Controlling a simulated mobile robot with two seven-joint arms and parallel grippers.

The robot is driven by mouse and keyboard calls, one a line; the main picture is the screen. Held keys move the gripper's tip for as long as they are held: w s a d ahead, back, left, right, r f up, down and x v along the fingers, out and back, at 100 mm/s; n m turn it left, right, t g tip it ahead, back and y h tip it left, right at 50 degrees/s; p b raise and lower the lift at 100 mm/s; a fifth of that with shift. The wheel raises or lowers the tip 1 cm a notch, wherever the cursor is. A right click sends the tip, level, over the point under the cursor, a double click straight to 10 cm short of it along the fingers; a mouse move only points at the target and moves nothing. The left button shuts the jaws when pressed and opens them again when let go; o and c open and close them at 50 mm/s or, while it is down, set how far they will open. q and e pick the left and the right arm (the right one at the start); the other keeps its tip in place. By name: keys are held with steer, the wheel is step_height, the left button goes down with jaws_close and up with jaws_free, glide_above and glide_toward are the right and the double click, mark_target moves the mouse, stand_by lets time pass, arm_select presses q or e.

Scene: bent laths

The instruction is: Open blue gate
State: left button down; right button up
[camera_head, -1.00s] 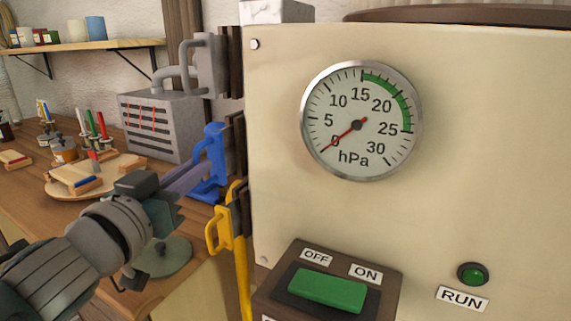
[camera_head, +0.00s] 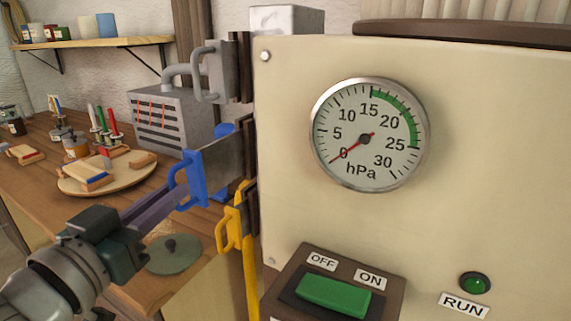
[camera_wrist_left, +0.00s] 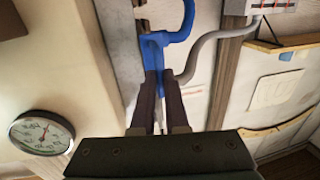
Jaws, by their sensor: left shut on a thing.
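The blue gate's handle (camera_head: 187,178) is a blue loop on a dark grey plate (camera_head: 228,157) that sticks out to the left from the cream machine's side. My left gripper (camera_head: 178,196) is shut on the lower part of this blue handle, its long dark fingers coming from the lower left. In the left wrist view, the fingertips (camera_wrist_left: 156,78) close on the blue handle (camera_wrist_left: 153,50). A blue pipe (camera_head: 226,131) shows partly behind the plate. My right gripper is not in view.
A yellow gate handle (camera_head: 229,230) sits just below and a grey gate handle (camera_head: 205,72) above, both close by. The cream machine (camera_head: 465,130) with its gauge (camera_head: 367,138) is on the right. A wooden table with a round board (camera_head: 125,182) lies behind at left.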

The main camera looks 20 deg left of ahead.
arm_select(q)
steer(key=c, duration=0.9)
jaws_free()
steer(key=shift+c, duration=0.2)
steer(key=shift+s, duration=0.15)
steer(key=s+d+b, duration=0.1)
steer(key=s, duration=0.8)
steer(key=shift+s, duration=0.35)
steer(key=shift+d, duration=0.1)
